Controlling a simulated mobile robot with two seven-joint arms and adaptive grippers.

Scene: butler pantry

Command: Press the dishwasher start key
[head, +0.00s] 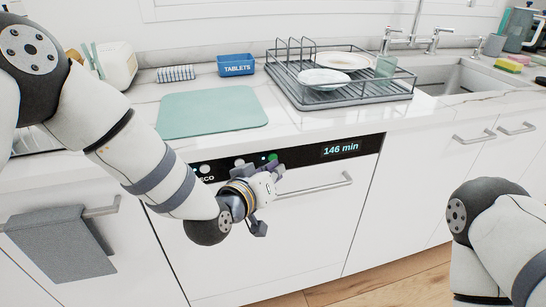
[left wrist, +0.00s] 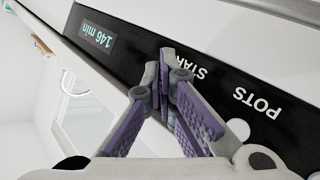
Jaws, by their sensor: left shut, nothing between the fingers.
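The dishwasher (head: 300,220) is a white front under the counter with a black control strip (head: 370,146) along its top. Its display (head: 341,148) reads "146 min". My left gripper (head: 277,170) is at the strip, left of the display. In the left wrist view its shut, empty fingertips (left wrist: 165,62) lie over the strip beside a partly covered "STAR…" label (left wrist: 188,69). The start key itself is hidden there, and I cannot tell whether the tips touch it. A green spot (head: 272,157) shows just above the gripper in the head view. My right gripper is out of view.
A bar handle (head: 318,188) crosses the dishwasher front close to my left gripper. Above are a green mat (head: 210,112), a blue "TABLETS" box (head: 236,66) and a dish rack (head: 340,98). A grey towel (head: 62,245) hangs at left. A pale round key (left wrist: 238,128) shows near "POTS".

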